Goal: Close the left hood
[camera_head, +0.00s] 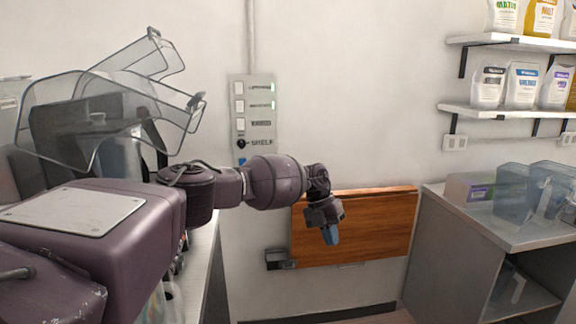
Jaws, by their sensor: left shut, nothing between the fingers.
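Two clear hoods show at the left, above a dark machine (65,122). The nearer hood (165,105) is tilted up with its rim toward the right. The other clear hood (150,50) is raised behind it. I cannot tell from this view which one is the left hood. My left gripper (331,234) points down in front of the wall, well to the right of the hoods and apart from them. Its fingers are together and hold nothing. My left arm hides part of the machine's counter. My right gripper is not in view.
A wooden panel (375,228) is fixed to the wall behind my left gripper. A grey counter (500,232) with clear containers (515,190) stands at the right, below shelves of bags (522,84). A switch panel (254,115) is on the wall. Free floor lies between the counters.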

